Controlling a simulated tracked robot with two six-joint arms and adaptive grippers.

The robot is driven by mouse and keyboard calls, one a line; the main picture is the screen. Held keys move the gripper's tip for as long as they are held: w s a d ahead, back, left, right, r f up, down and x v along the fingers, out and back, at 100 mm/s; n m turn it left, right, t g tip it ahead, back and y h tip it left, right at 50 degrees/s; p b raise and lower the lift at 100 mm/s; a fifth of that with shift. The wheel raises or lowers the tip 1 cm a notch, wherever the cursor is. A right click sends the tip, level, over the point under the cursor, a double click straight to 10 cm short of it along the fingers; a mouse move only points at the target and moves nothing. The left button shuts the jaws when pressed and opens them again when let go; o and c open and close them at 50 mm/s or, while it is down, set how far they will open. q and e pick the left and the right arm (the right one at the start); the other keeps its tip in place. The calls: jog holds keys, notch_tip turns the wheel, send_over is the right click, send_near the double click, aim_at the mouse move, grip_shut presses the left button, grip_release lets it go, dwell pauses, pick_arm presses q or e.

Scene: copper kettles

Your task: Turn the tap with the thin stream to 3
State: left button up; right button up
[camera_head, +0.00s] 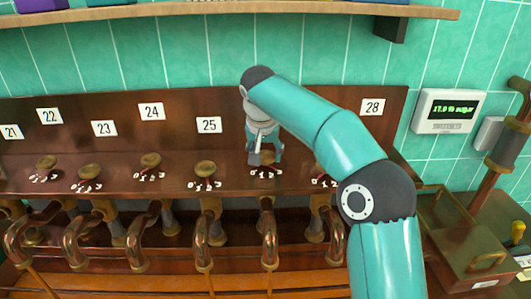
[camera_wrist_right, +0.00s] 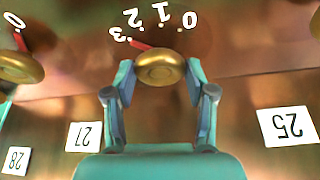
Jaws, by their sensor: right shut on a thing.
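My right gripper (camera_head: 264,158) is shut on a brass tap knob (camera_wrist_right: 160,68), with one finger on each side of it in the right wrist view (camera_wrist_right: 160,75). The knob's red pointer points at the 3 on its dial (camera_wrist_right: 120,33). In the head view this knob (camera_head: 268,156) is partly hidden, and its label is behind my arm. Below it is a curved copper spout (camera_head: 269,245) with a narrow stream under it. The spout to its left (camera_head: 204,245) also has a narrow stream; I cannot compare their widths surely. My left gripper is not in view.
Several other knobs, such as the one under label 25 (camera_head: 205,168), line the wooden panel. A neighbouring knob (camera_wrist_right: 22,66) points near 0. A shelf (camera_head: 230,10) runs above. A readout box (camera_head: 447,111) and a brass-coloured box (camera_head: 470,248) are at right.

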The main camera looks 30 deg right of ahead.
jog(key=o, duration=1.2)
jog(key=shift+c, duration=0.2)
jog(key=shift+r, duration=0.1)
jog(key=v, duration=1.1)
jog(key=shift+s+a+r, duration=0.15)
jog(key=shift+a+r, duration=0.05)
jog(key=shift+r, duration=0.1)
